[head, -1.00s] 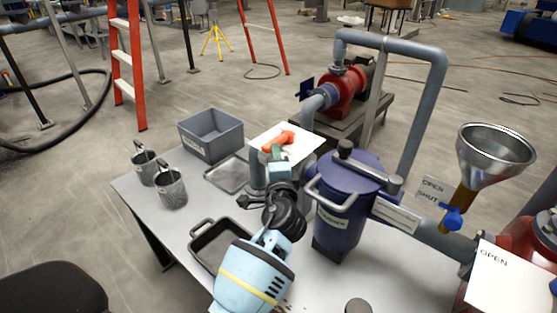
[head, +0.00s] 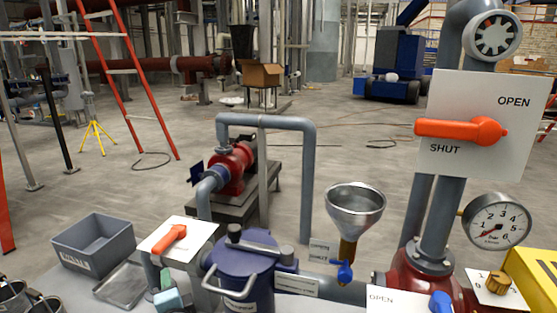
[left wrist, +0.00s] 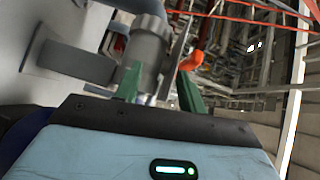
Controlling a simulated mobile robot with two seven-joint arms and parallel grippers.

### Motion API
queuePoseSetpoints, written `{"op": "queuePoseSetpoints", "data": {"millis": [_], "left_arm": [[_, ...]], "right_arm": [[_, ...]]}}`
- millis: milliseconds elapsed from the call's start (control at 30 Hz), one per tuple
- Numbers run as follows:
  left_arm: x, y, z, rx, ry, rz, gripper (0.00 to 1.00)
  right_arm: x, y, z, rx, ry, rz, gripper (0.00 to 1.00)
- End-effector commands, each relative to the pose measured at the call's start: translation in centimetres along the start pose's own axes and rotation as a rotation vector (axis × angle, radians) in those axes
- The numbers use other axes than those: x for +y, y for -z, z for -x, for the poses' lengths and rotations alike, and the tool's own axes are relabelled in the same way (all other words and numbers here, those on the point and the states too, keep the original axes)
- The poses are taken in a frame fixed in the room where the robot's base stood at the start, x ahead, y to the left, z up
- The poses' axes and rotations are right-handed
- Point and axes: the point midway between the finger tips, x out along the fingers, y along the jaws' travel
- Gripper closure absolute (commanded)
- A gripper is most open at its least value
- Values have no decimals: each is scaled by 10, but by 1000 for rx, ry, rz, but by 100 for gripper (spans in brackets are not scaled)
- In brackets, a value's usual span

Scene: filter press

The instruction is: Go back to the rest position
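My left gripper (head: 166,284) shows at the bottom left of the head view, its light blue body partly cut off by the frame edge. It is just in front of the white plate (head: 196,230) with the small orange handle (head: 172,239). In the left wrist view its two green fingers (left wrist: 160,78) stand apart with nothing clearly held between them. A grey pipe fitting (left wrist: 150,50) and the orange handle (left wrist: 192,61) appear beyond the fingers. Whether the gripper touches anything cannot be told. My right gripper is in neither view.
The blue filter vessel (head: 240,270) stands close right of the gripper. A grey bin (head: 94,245), a shallow tray (head: 122,284) and mesh baskets (head: 14,297) are at left. A funnel (head: 355,208), a gauge (head: 497,221) and a large orange handle (head: 462,129) are at right.

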Motion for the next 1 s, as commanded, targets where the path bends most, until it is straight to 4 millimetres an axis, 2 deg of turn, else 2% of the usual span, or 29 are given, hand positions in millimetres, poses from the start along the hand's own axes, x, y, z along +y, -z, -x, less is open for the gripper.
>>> {"op": "queuePoseSetpoints", "data": {"millis": [33, 200, 333, 500, 733, 900, 1000], "left_arm": [[16, -8, 13, 18, -45, 29, 60], [78, -34, 63, 79, -215, 178, 60], [115, -55, 108, 105, -345, 301, 60], [148, -81, 172, 115, -504, 464, 60], [170, -117, 269, 83, -715, 715, 60], [170, -139, 339, 30, -853, 905, 60], [168, -149, 370, -3, -912, 995, 60]], "right_arm": [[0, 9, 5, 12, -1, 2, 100], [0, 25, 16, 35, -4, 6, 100], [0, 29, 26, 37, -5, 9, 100], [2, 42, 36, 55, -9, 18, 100], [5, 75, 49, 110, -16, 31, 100], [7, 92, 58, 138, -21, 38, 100], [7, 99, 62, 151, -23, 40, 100]]}}
